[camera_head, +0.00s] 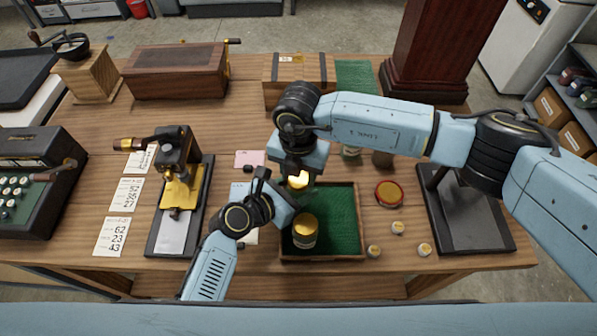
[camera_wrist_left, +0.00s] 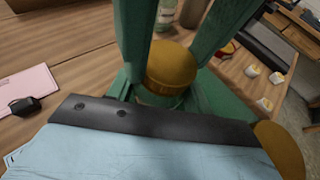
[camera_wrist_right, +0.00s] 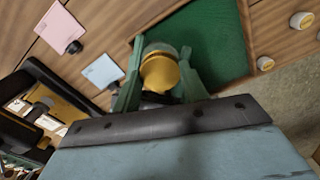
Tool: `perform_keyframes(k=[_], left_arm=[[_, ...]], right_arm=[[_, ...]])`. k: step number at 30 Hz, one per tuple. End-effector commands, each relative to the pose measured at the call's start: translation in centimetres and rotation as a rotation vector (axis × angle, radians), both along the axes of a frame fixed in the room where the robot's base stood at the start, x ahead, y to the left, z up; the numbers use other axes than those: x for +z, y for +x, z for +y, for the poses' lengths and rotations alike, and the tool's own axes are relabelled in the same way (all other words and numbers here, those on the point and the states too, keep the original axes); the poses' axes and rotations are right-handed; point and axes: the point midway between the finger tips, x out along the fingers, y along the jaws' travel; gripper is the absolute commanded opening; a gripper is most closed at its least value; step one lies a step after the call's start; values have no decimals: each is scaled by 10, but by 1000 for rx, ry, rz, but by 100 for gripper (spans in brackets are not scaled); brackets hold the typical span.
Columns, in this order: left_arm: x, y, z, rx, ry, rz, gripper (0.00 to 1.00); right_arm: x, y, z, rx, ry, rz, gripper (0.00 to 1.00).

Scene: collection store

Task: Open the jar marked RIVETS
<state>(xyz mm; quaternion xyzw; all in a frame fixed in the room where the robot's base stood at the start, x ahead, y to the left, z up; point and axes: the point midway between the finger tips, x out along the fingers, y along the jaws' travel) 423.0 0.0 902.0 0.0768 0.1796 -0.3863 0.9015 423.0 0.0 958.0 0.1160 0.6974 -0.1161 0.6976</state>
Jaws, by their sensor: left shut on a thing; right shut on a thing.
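A glass jar with a gold lid (camera_head: 298,180) is between my two grippers, above the left back part of the green-lined tray (camera_head: 345,258). Its lid also shows in the left wrist view (camera_wrist_left: 172,66) and in the right wrist view (camera_wrist_right: 160,72). My left gripper (camera_head: 289,198) is shut on the jar from the near left side. My right gripper (camera_head: 299,172) reaches down from above and is shut at its lid. I cannot read any marking on this jar. The lid appears on the jar. A second gold-lidded jar (camera_head: 305,231) stands in the tray; its label is unreadable.
Right of the tray are a round red-rimmed dish (camera_head: 389,193) and several small white pots (camera_head: 397,227). A brass press (camera_head: 180,190) stands to the left. A dark stand (camera_head: 465,215) is at right. The tray's right part is clear.

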Motion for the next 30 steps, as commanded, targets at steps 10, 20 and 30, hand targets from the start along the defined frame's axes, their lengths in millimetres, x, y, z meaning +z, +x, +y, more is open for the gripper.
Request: perform_keyframes(k=[10,20,30], left_arm=[[0,0,0,1,1,0,0],[0,0,0,1,1,0,0],[0,0,0,1,1,0,0]], right_arm=[[0,0,0,140,0,1,16],[0,0,0,137,0,1,65],[7,0,0,137,1,-1,65]])
